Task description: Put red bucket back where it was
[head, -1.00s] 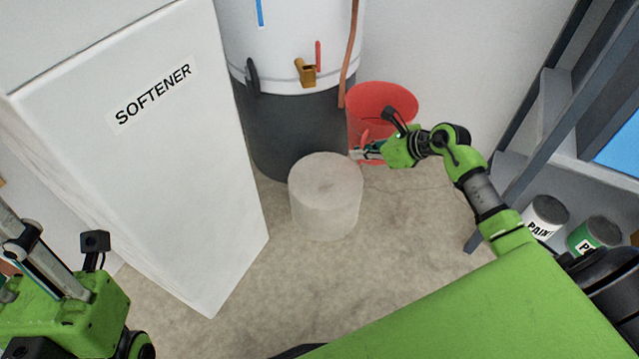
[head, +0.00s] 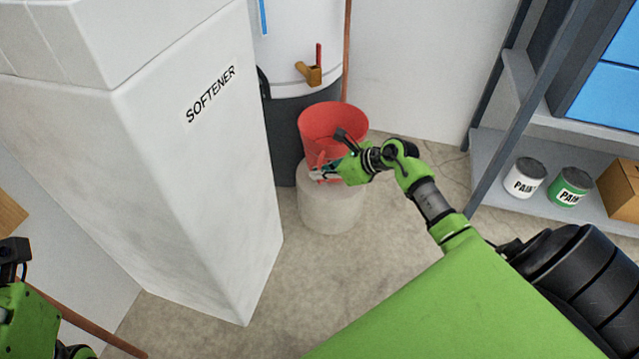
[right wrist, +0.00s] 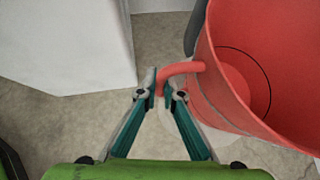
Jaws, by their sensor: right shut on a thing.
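The red bucket (head: 325,118) is upright in the head view, in front of the water tank and over the back part of the pale stone cylinder (head: 333,215). I cannot tell whether it touches the cylinder. My right gripper (head: 318,174) is shut on the bucket's red handle, on its near side. In the right wrist view the handle runs between the fingertips of the gripper (right wrist: 161,88), and the open, empty-looking bucket (right wrist: 228,85) fills the upper right. Of my left arm only green wrist parts show at the lower left; its fingers are out of frame.
The white softener cabinet (head: 215,180) stands close on the left. The dark-based tank (head: 288,135) with a brass tap (head: 310,73) is behind the bucket. A grey shelf (head: 490,155) with paint cans (head: 525,178) is on the right. Floor between cylinder and shelf is clear.

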